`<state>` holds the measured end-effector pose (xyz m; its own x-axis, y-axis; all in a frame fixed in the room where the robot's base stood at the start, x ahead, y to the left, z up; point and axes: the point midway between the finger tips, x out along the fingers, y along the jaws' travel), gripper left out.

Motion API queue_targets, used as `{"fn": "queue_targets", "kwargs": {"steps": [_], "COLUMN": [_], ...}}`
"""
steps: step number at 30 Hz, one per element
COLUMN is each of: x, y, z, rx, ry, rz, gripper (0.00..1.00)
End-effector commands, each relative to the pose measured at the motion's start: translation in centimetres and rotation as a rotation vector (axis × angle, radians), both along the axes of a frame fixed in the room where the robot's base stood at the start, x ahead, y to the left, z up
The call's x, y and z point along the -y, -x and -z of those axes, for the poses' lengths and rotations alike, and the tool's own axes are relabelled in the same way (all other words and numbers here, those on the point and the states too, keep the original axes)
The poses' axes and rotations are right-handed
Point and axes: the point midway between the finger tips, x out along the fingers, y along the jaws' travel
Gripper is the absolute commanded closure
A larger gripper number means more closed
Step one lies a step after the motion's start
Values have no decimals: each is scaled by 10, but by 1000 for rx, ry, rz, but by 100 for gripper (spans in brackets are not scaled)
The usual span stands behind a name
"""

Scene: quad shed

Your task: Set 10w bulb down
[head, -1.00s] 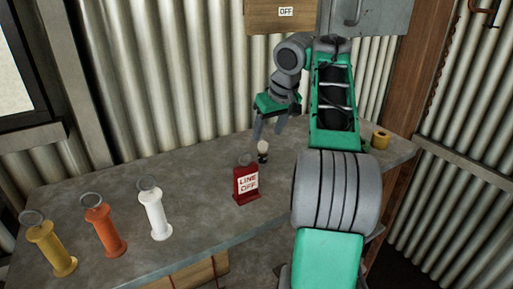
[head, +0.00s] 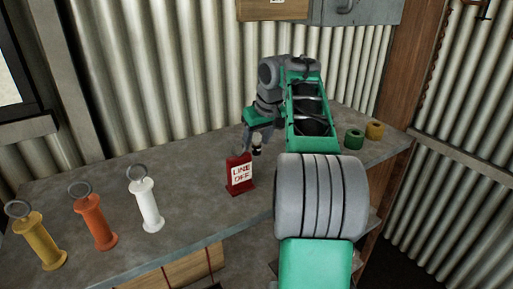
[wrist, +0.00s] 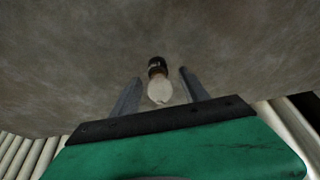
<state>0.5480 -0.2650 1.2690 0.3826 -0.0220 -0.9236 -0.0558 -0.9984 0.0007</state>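The bulb (wrist: 159,86), with clear glass and a dark base, shows between the two fingers of my gripper (wrist: 160,92) in the wrist view. A gap shows on each side of it, so the fingers are open and not closed on it. In the head view the bulb (head: 257,148) appears upright on the grey bench (head: 195,200), just behind the red "LINE OFF" sign (head: 240,175). My gripper (head: 256,138) is low over the bench there, pointing down. Its fingers are partly hidden in the head view.
White (head: 147,204), orange (head: 94,222) and yellow (head: 40,243) ringed handles stand on the left of the bench. A green roll (head: 354,139) and a yellow roll (head: 375,130) sit at the right. A corrugated wall (head: 170,70) stands behind. The middle left of the bench is clear.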

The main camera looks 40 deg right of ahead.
Motion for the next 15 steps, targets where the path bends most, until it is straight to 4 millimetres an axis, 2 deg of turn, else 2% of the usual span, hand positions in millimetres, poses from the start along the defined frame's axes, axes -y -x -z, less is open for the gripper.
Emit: {"fn": "queue_targets", "kwargs": {"steps": [2, 15], "x": [0, 0], "y": [0, 0], "z": [0, 0], "rx": [0, 0], "ry": [0, 0], "rz": [0, 0], "gripper": [55, 91]}}
